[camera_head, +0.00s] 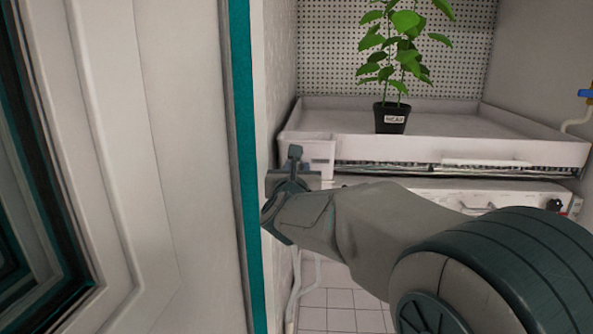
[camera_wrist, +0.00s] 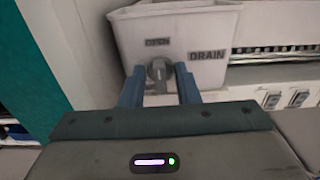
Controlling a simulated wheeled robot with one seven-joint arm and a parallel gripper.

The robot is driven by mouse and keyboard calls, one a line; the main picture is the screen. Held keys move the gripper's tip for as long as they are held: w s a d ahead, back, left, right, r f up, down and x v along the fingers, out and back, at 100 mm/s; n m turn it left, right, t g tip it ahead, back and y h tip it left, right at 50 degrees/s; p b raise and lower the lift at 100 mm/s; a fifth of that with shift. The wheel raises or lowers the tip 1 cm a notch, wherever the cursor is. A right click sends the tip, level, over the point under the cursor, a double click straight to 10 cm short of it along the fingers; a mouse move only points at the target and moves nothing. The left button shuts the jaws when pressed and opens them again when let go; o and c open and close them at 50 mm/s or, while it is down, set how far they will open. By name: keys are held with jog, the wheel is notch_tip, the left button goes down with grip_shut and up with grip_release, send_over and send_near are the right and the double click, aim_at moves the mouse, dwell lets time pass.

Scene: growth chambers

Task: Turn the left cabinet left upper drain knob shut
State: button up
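The drain box (camera_head: 318,150) is a white box at the front left corner of the upper tray. In the wrist view the box (camera_wrist: 190,22) carries the words OPEN and DRAIN. The grey drain knob (camera_wrist: 159,71) sits on its front below OPEN, with its handle roughly upright. My gripper (camera_wrist: 160,68) has its two blue-grey fingers spread either side of the knob, with a gap showing on each side. In the head view my gripper (camera_head: 294,160) is in front of the box and hides the knob.
A potted plant (camera_head: 391,118) stands in the white tray (camera_head: 460,124). A large white door with a teal edge (camera_head: 242,150) stands close on the left of my gripper. A lower unit with a black knob (camera_head: 554,205) is below the tray. Tiled floor (camera_head: 340,310) shows beneath.

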jog(key=shift+n+b, duration=0.4)
jog(key=shift+a+f+n+b, duration=0.1)
jog(key=shift+n+b, duration=0.1)
jog(key=shift+n, duration=4.05)
jog(key=shift+a+f+n+b, duration=0.1)
jog(key=shift+n+b, duration=0.1)
jog(key=shift+n, duration=4.05)
jog(key=o, duration=0.6)
